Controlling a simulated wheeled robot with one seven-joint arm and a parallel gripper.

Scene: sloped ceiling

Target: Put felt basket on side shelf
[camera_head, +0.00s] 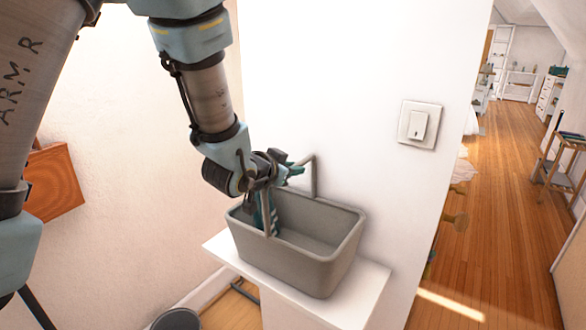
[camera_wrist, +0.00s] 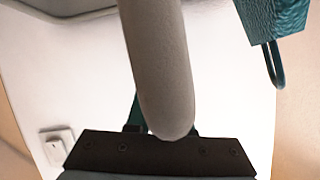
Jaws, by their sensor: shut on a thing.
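The grey felt basket (camera_head: 315,275) is upright and empty over a narrow white shelf (camera_head: 372,292). Its underside appears to meet the shelf top, but I cannot tell whether its full weight rests there. My gripper (camera_head: 268,208), with teal fingers, is at the basket's left end and shut on its grey handle. A grey rounded bar, which looks like the handle (camera_wrist: 158,65), runs down the middle of the wrist view. The exact grip is partly hidden by my wrist.
A white wall with a light switch (camera_head: 418,124) stands close behind the basket; the switch also shows in the wrist view (camera_wrist: 56,144). A grey bin (camera_head: 177,320) is on the floor below left. A wooden panel (camera_head: 54,184) is at far left. Open wooden floor extends at right.

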